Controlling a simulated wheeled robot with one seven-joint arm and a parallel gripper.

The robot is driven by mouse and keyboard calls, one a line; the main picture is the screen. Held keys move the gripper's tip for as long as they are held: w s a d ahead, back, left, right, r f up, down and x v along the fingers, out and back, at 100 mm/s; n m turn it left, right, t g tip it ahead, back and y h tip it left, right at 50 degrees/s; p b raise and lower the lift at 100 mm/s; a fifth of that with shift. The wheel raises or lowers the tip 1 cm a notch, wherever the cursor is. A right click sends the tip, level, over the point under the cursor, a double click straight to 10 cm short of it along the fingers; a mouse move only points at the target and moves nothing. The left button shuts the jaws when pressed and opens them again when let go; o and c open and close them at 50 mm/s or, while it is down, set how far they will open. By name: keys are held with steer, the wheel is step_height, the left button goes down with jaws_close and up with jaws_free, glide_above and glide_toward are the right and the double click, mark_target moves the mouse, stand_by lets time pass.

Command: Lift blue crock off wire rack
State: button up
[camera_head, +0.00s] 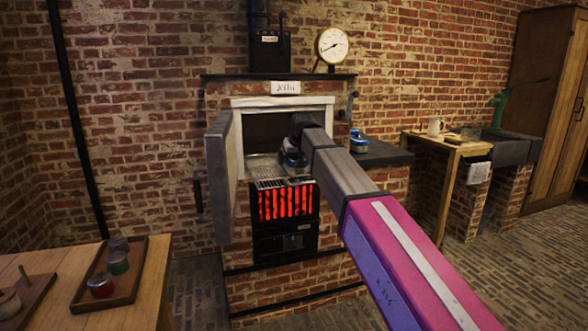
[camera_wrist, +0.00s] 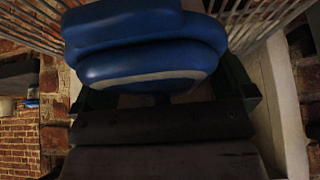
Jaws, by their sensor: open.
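The blue crock (camera_head: 289,161) is inside the open kiln mouth, mostly hidden behind my arm in the head view. In the wrist view the blue crock (camera_wrist: 145,45) is very close, with a pale band along its lower side. My gripper (camera_wrist: 168,96) is open, its dark fingers at both sides of the crock's near part; I cannot tell whether they touch it. The wire rack (camera_head: 266,182) reaches out at the kiln mouth, and its bars (camera_wrist: 265,18) show beside the crock in the wrist view.
The kiln door (camera_head: 222,180) stands open at the left. Glowing red bars (camera_head: 286,203) are below the rack. Another blue-and-white jar (camera_head: 358,143) stands on the dark ledge (camera_head: 383,154) at the right. A tray (camera_head: 127,283) with several small jars lies on the left table.

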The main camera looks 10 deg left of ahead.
stand_by(0.3)
steer(key=c, duration=1.1)
steer(key=shift+o, duration=0.2)
